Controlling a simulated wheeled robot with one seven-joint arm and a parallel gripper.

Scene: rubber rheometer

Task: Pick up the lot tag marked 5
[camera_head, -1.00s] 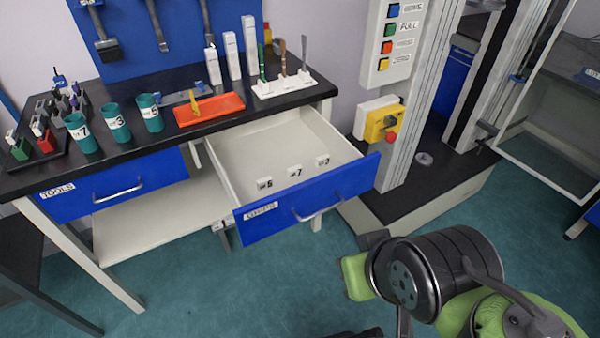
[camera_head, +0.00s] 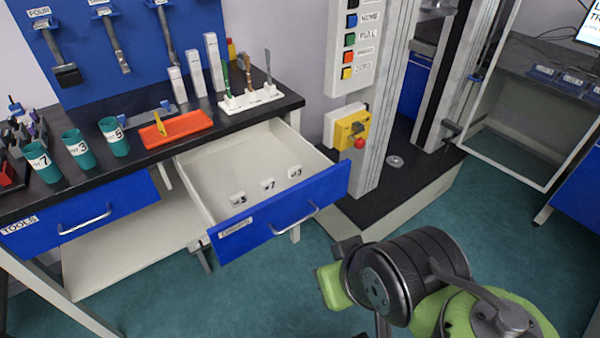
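The lot tag marked 5 (camera_head: 238,199) is a small white block with dark print. It stands in the open drawer (camera_head: 207,193), near the blue front and leftmost of three tags. The tag marked 7 (camera_head: 267,184) and the tag marked 3 (camera_head: 294,172) stand to its right in a row, with gaps between them. The black and green links of my arm show at the lower right, in front of and to the right of the drawer. I cannot make out any gripper fingers, and nothing of mine touches the tags.
Teal cups (camera_head: 78,150) marked 7, 3 and 5 and an orange tray (camera_head: 190,127) stand on the black bench top. The drawer's blue front (camera_head: 285,215) juts into the room. A tall machine with a yellow switch box (camera_head: 350,130) stands right of it. The drawer is open above.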

